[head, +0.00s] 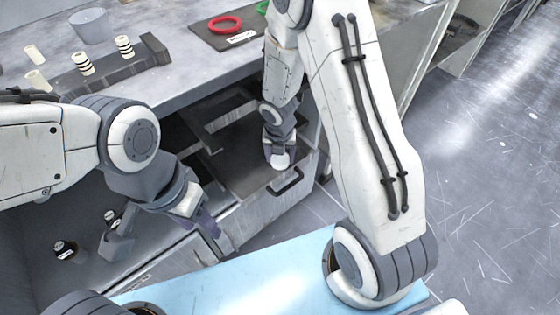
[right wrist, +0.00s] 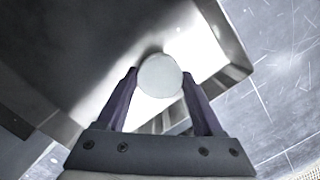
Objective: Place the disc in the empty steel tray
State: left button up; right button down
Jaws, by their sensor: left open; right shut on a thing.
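My right gripper (head: 279,156) reaches down over an open steel drawer compartment (head: 235,165) below the counter. It is shut on a pale white disc (right wrist: 160,75), held between its two purple fingers in the right wrist view. The disc also shows in the head view (head: 281,162). Beneath it in the right wrist view is a bare, shiny steel tray floor (right wrist: 95,60) with raised walls; I see nothing lying on the visible part. Whether the disc touches the floor I cannot tell. My left gripper (head: 212,226) is open and empty, near the cabinet front.
The drawer front has a dark handle (head: 286,181). On the counter are a red ring (head: 225,16) on a dark mat, striped cylinders (head: 83,63) and a grey cup (head: 90,27). Scratched floor lies open at the right.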

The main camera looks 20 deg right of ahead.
aim_at(280, 164)
jog(key=shift+f, duration=0.1)
jog(key=shift+f, duration=0.15)
jog(key=shift+c, duration=0.2)
grip_release()
notch_tip(280, 164, up, 12)
jog(key=s+p, duration=0.1)
jog(key=p, duration=0.8)
jog(key=shift+s+a, duration=0.35)
